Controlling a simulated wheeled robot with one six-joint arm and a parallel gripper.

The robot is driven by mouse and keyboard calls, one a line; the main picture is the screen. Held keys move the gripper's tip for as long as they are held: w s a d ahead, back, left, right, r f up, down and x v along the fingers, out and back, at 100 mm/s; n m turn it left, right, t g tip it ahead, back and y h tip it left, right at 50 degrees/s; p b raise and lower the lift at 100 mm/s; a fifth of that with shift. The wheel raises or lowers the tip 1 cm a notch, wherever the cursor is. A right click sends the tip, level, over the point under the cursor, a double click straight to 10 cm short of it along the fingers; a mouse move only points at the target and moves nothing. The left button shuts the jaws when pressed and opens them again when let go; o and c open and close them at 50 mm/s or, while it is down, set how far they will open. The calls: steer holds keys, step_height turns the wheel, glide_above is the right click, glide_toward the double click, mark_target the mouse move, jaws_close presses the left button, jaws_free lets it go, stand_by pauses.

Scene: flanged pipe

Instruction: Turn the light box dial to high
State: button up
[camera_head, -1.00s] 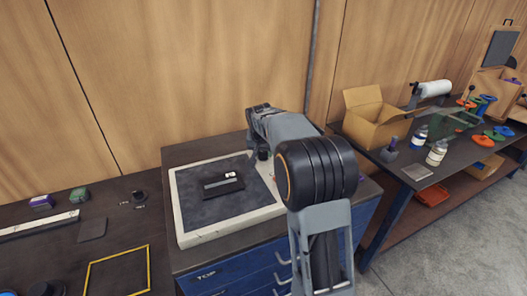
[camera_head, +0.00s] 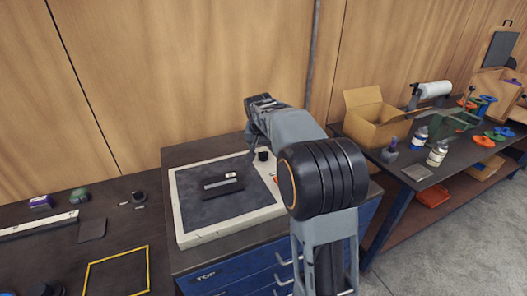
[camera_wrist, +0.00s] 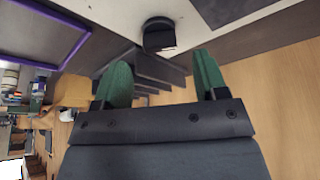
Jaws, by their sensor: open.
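The light box (camera_head: 180,222) is a pale-framed slab with a dark panel, lying on the blue drawer cabinet. A black round dial (camera_head: 263,154) stands at its right back edge, beside my arm. In the wrist view the dial (camera_wrist: 158,35) sits on the pale frame, beyond the fingertips and roughly between them. My gripper (camera_wrist: 162,60) has two green fingers, spread apart and empty. A gap shows between the fingertips and the dial. In the head view the fingers are mostly hidden by my arm. The dial's setting cannot be read.
A small dark plate with a light strip (camera_head: 220,182) lies on the panel. The wooden wall (camera_head: 215,75) is close behind. A bench at right holds an open cardboard box (camera_head: 377,120) and bottles. A bench at left holds a yellow frame (camera_head: 118,257).

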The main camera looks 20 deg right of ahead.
steer(key=v, duration=1)
steer(key=s+a+f+n+y, duration=0.1)
steer(key=s+a+f+n, duration=0.2)
steer(key=s, duration=0.9)
steer(key=s+a+f+n+y, duration=0.1)
steer(key=s+a+f+n, duration=0.2)
steer(key=s+a+f, duration=0.3)
steer(key=shift+s+f, duration=2.25)
steer(key=shift+s, duration=0.6)
